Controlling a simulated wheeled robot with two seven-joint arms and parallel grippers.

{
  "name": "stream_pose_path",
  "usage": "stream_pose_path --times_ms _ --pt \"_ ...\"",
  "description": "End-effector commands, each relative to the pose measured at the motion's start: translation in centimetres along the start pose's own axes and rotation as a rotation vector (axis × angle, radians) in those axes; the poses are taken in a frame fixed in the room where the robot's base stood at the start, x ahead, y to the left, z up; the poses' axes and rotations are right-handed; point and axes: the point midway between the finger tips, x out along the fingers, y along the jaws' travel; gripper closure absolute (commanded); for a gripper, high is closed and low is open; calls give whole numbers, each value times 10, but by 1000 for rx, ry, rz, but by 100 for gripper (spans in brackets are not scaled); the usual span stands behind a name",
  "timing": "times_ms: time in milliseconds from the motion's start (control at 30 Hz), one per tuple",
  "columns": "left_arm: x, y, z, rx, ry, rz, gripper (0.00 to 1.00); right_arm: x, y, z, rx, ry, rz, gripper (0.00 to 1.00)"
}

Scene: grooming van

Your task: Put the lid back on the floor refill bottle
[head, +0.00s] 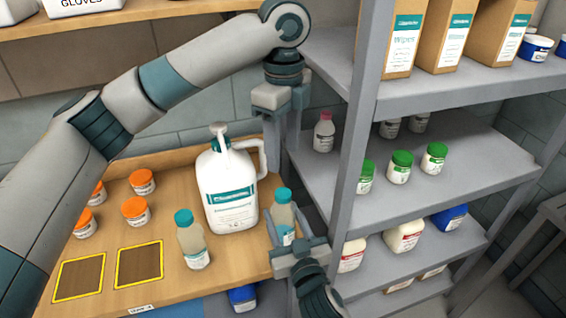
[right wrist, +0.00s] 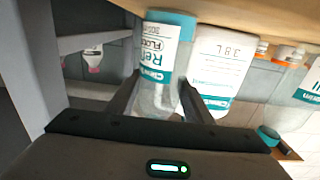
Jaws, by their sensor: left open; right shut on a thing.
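My right gripper (head: 288,238) is shut on a clear bottle (head: 284,218) at the right end of the bench; a teal lid (head: 283,195) shows at its top. My left gripper (head: 282,140) is open and empty, pointing down beside the jug's handle, above and behind the held bottle.
A white jug (head: 228,185) stands left of the held bottle. Another teal-lidded bottle (head: 194,245) stands in front of it. Several orange-lidded jars (head: 136,212) and two yellow-edged squares (head: 139,264) lie further left. A grey shelf unit (head: 350,150) with bottles closes off the right.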

Motion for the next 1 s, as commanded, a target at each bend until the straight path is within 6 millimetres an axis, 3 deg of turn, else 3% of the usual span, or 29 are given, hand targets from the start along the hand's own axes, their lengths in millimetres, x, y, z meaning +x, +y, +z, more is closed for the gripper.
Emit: stream_pose_path --times_ms 433,467,533,1000 --pt "-10 0 0 1 0 2 50 0 0 0 0 -1 0 100" --pt "-10 0 0 1 0 2 50 0 0 0 0 -1 0 49" --pt "-10 0 0 1 0 1 50 0 0 0 0 -1 0 32" --pt "-8 0 0 1 0 1 50 -6 0 1 1 -1 0 32"
